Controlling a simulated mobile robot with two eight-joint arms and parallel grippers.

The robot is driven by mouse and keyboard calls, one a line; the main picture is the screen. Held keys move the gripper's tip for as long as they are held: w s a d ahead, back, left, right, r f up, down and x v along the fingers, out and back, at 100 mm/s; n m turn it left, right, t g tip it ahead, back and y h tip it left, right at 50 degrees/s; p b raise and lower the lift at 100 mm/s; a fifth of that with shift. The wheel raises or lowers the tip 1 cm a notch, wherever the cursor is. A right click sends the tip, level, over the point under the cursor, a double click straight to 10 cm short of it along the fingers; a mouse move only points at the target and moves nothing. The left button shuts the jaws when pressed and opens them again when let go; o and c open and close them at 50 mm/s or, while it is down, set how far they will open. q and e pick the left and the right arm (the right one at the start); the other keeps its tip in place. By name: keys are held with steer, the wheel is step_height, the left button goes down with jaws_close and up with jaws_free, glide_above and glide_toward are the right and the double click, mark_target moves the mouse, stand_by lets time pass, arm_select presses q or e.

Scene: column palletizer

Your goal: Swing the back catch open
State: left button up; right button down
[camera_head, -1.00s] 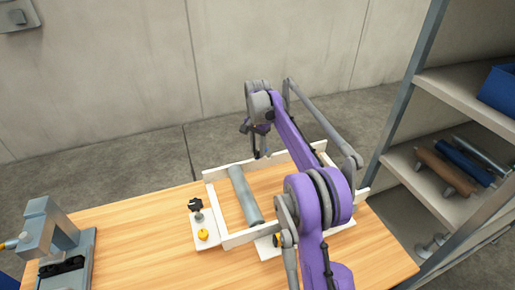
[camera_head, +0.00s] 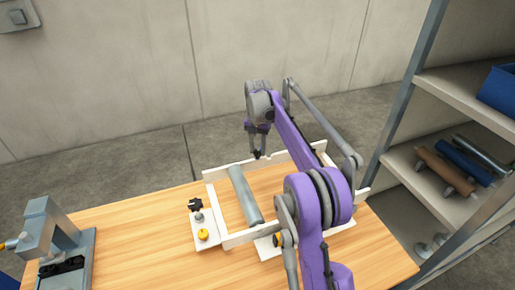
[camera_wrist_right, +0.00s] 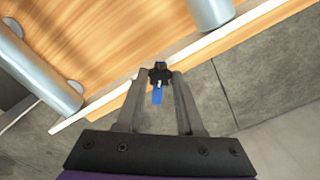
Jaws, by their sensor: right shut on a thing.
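The back catch (camera_wrist_right: 157,96) is a small part with a blue lever and a dark knob at the back rail of the white frame (camera_head: 213,205). My right gripper (camera_wrist_right: 160,78) is shut on the catch, its fingertips on either side of the dark knob. In the head view my right gripper (camera_head: 258,154) points down at the back rail, and the catch itself is too small to make out there. My left gripper is not in view.
A grey cylinder (camera_head: 244,194) lies inside the frame on the wooden table (camera_head: 140,235). A black knob (camera_head: 195,204) and a yellow knob (camera_head: 203,234) stand at the frame's left. A grey machine (camera_head: 60,245) stands at far left, a shelf (camera_head: 447,180) at right.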

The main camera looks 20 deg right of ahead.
mark_target(257, 151)
steer(key=c, duration=0.5)
jaws_free()
steer(key=shift+c, duration=0.2)
steer(key=shift+r, duration=0.1)
step_height(257, 151, up, 11)
steer(key=shift+f, duration=0.2)
